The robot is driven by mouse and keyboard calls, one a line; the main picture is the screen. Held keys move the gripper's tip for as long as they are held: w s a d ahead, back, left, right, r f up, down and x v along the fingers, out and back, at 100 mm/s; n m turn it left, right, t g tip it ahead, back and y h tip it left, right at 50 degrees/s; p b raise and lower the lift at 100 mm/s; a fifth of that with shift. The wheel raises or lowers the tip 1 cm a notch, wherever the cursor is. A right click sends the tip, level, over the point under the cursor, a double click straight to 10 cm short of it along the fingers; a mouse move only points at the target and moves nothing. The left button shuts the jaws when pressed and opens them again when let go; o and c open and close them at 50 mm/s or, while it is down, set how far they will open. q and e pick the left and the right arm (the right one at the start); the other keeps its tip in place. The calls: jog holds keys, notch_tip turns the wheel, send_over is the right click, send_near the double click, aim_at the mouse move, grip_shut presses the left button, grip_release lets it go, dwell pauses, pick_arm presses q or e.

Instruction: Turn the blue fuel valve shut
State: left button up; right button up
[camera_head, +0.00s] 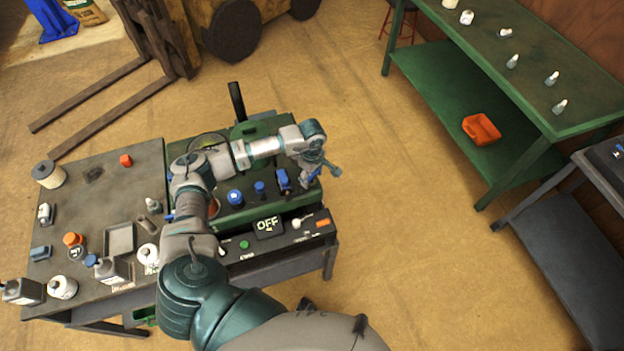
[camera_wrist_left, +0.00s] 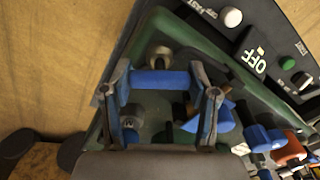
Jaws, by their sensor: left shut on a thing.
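My left gripper (camera_head: 316,172) is over the right end of the green machine (camera_head: 234,216). In the left wrist view, its two fingers (camera_wrist_left: 161,92) stand on either side of a blue bar-shaped handle, which I take to be the fuel valve (camera_wrist_left: 160,79), and are shut on its ends. The handle lies crosswise between the fingers, with a round metal fitting (camera_wrist_left: 159,56) just beyond it. In the head view the handle is mostly hidden by the gripper. My right gripper is in neither view.
Other blue knobs (camera_head: 235,197) stand close left of the gripper. A black panel with an OFF sign (camera_head: 268,225) fronts the machine. Bottles and an orange-capped jar (camera_head: 74,240) crowd the table's left side. Floor right of the machine is clear up to a green bench (camera_head: 480,150).

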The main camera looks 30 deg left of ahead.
pick_arm(q)
jog(key=shift+w+m+b, duration=0.15)
jog(key=shift+m+b, duration=0.5)
jog(key=shift+m, duration=0.25)
jog(key=m+b, duration=0.2)
jog(key=m, duration=0.1)
jog(key=shift+r+m+b, duration=0.1)
jog(key=shift+m+b, duration=0.25)
jog(key=shift+m, duration=0.05)
jog(key=shift+r+m, duration=0.1)
jog(key=shift+m, duration=0.2)
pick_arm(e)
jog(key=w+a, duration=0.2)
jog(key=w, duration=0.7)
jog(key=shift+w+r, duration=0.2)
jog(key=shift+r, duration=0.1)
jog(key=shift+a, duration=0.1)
pick_arm(q)
jog(key=o, duration=0.9)
jog(key=shift+o, duration=1.3)
notch_tip(320, 180, up, 12)
jog(key=shift+f, duration=0.2)
